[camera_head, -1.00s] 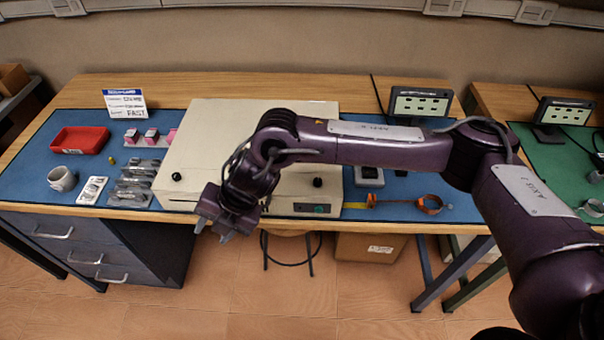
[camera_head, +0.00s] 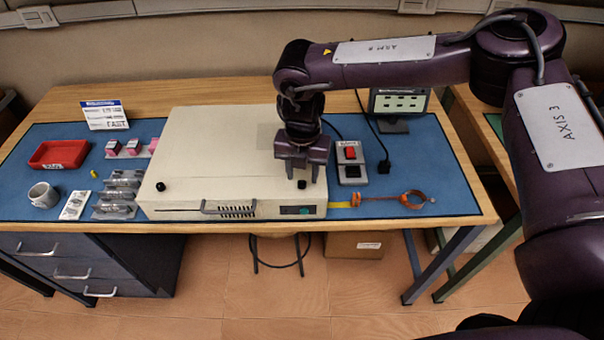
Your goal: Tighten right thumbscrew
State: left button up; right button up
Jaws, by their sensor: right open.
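The beige computer case (camera_head: 215,170) lies flat on the blue mat, its front edge toward me. A black thumbscrew (camera_head: 160,186) sits at the front left of its lid. The right thumbscrew (camera_head: 301,184) is a small black knob near the front right corner of the lid. My right gripper (camera_head: 303,177) points down over that corner, with its fingers apart close around or just above the right thumbscrew. I cannot tell whether the fingers touch it. My left gripper is not in view.
A red tray (camera_head: 58,154), a grey mug (camera_head: 43,195) and metal brackets (camera_head: 118,194) lie left of the case. A switch box (camera_head: 350,162) and an orange wrist strap (camera_head: 405,198) lie right of it. A small monitor (camera_head: 398,103) stands behind.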

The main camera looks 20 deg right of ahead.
aim_at(302, 185)
jog(key=shift+f, duration=1.1)
jog(key=shift+c, duration=0.2)
grip_shut()
